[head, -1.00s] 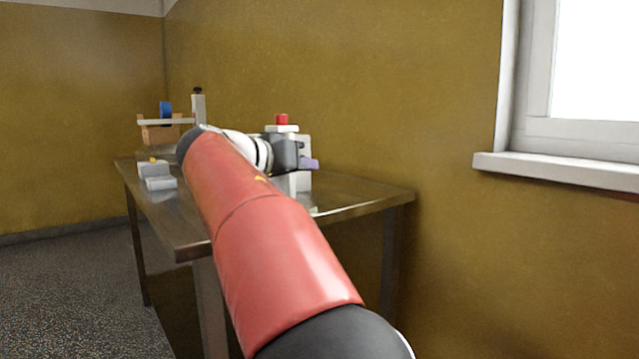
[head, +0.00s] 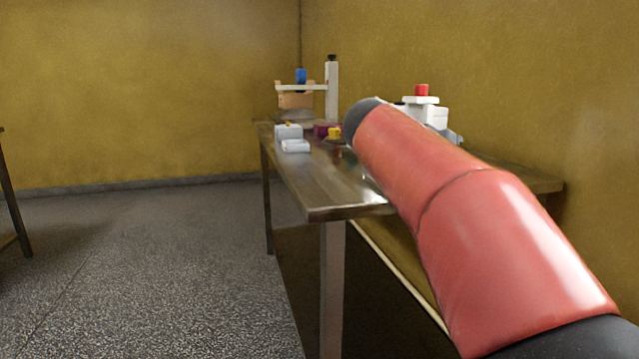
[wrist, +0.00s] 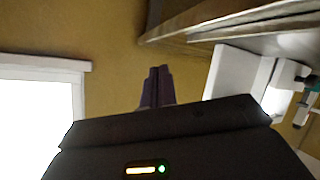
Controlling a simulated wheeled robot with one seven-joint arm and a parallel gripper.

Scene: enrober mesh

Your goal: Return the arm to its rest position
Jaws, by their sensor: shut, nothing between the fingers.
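My arm (head: 460,215), red with dark joints, reaches from the lower right of the head view up over the metal table (head: 340,195). My gripper shows in the wrist view (wrist: 157,82), its two dark purple fingers together with nothing between them. In the head view the gripper is hidden behind my arm. In the wrist view the fingers point at the bare yellow wall, apart from the white block beside them (wrist: 232,75).
A white device with a red button (head: 422,90) stands behind my arm. White blocks (head: 291,140), a yellow piece (head: 334,134) and a rack with a blue part (head: 300,77) are farther along the table. A window (wrist: 40,110) shows in the wrist view.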

